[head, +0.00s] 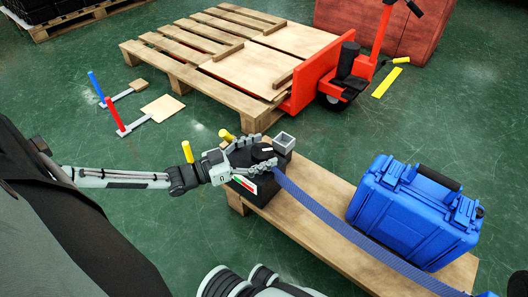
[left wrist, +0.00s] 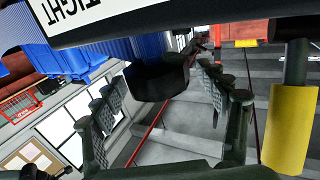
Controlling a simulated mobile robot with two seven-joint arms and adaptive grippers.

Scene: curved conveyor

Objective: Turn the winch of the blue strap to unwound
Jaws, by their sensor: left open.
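The winch is a black box (head: 268,188) with a dark round hub, on the near left end of a wooden bench (head: 306,195). A white label with red and green shows on its side; the left wrist view shows the word TIGHT upside down (left wrist: 88,17). The blue strap (head: 330,216) runs from the winch to the lower right. My left gripper (head: 270,151) is open at the top of the winch, its fingers either side of the dark hub (left wrist: 158,80); contact cannot be told. A yellow grip (left wrist: 290,130) stands close beside the fingers. My right gripper is not visible.
A wooden pallet (head: 200,68) and a red pallet jack (head: 312,78) stand behind.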

